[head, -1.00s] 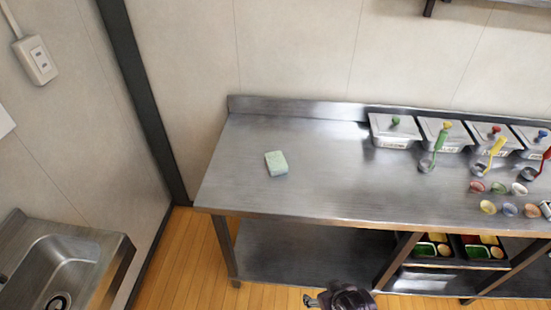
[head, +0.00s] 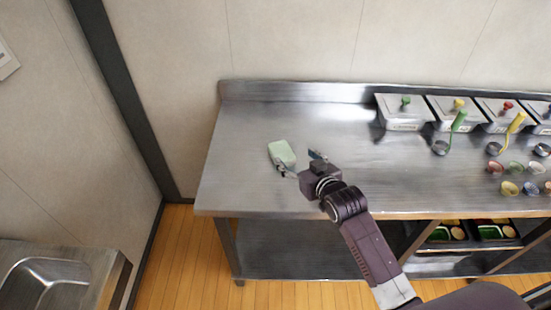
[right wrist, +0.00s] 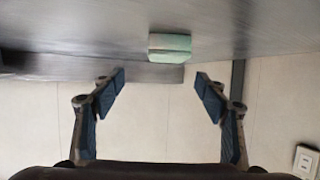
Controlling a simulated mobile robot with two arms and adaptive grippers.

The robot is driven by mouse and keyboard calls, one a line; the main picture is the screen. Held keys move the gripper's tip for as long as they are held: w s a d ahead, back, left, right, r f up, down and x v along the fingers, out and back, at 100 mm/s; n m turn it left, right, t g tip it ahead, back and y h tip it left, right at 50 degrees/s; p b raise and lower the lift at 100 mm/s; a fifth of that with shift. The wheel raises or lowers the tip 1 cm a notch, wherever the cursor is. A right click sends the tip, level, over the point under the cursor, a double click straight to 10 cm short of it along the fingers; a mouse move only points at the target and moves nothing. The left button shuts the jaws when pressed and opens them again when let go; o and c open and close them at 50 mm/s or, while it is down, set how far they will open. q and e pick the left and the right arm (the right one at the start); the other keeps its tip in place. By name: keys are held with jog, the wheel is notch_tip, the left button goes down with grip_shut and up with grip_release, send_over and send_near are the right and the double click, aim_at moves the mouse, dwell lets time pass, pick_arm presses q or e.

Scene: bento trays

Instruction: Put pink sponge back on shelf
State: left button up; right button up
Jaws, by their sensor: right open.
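A pale green, white-edged sponge (head: 282,153) lies on the left part of the steel table; I see no pink sponge. My right gripper (head: 300,164) reaches over the table from the front, its jaws open and empty. One finger is close to the sponge's near edge; I cannot tell whether they touch. In the right wrist view the sponge (right wrist: 170,47) lies beyond the open fingertips (right wrist: 160,84), toward the right finger. The lower shelf (head: 290,250) under the table is bare on its left part. My left gripper is out of view.
Lidded steel containers (head: 404,112) line the table's back right, with ladles (head: 450,135) and small cups (head: 508,188) before them. Food trays (head: 440,233) sit under the table at right. A sink (head: 45,285) is at lower left.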

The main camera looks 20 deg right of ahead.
aim_at(283, 152)
jog(key=shift+w+a+f+b, duration=0.15)
jog(key=shift+f+b, duration=0.2)
jog(key=shift+f, duration=0.2)
jog(key=shift+w+f+b, duration=0.15)
jog(key=shift+f+b, duration=0.15)
jog(key=shift+f, duration=0.25)
jog(key=shift+w+a+f, duration=0.1)
jog(key=shift+w+f, duration=0.1)
jog(key=shift+w, duration=0.1)
jog(key=shift+x, duration=0.75)
jog(key=shift+w+a, duration=0.25)
jog(key=shift+w, duration=0.45)
jog(key=x, duration=0.2)
jog(key=p+x, duration=0.1)
jog(key=shift+w+a+r, duration=0.15)
jog(key=shift+a+r, duration=0.05)
jog(key=shift+a, duration=0.1)
jog(key=shift+w+a+f, duration=0.1)
jog(key=shift+w+f, duration=0.2)
jog(key=shift+w, duration=0.3)
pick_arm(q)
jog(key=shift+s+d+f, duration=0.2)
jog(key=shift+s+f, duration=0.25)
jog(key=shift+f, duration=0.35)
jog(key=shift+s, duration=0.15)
pick_arm(e)
jog(key=c, duration=0.8)
